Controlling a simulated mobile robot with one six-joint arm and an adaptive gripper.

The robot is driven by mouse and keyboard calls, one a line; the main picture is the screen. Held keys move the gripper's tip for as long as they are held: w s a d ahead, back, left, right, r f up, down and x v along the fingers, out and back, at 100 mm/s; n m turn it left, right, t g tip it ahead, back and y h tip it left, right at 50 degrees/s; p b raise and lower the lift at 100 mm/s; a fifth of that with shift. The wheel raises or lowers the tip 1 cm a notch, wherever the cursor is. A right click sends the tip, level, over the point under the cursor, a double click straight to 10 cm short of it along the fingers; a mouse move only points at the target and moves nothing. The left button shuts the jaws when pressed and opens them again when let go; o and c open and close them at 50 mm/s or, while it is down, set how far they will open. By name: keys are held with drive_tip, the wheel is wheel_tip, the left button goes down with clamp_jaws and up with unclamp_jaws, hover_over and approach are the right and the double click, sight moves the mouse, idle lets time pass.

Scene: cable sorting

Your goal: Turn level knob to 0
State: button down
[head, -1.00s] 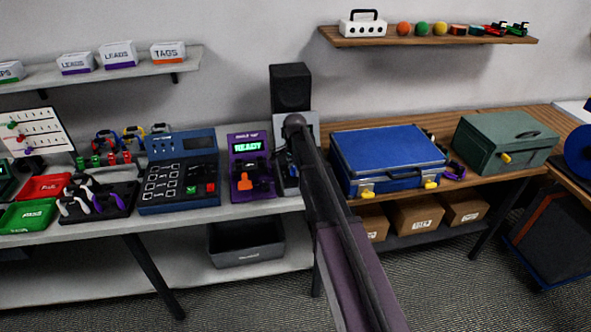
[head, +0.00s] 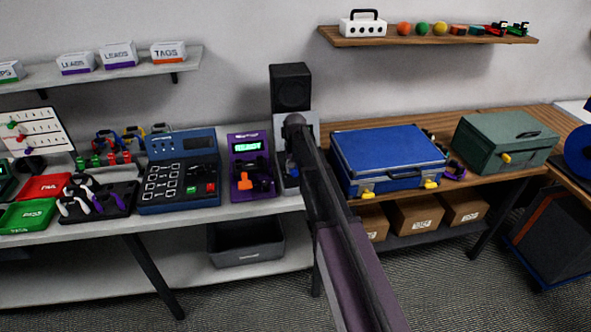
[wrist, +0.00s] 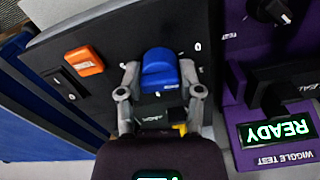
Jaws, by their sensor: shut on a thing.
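The blue level knob (wrist: 159,68) sits on a dark panel (wrist: 105,35) in the wrist view. My gripper (wrist: 160,80) has one finger on each side of the knob and is shut on it. A white 0 mark shows on the panel to the right of the knob, and another small mark shows near the switch at left. I cannot read which mark the knob points to. In the head view my arm hides most of the panel and the knob.
A black speaker-like box (head: 291,88) is behind, and a blue case (head: 385,150) is to the right.

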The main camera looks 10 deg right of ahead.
drive_tip(key=shift+s+n, duration=0.1)
drive_tip(key=shift+n, duration=1.3)
drive_tip(key=shift+c, duration=1.3)
unclamp_jaws()
drive_tip(key=shift+m, duration=0.4)
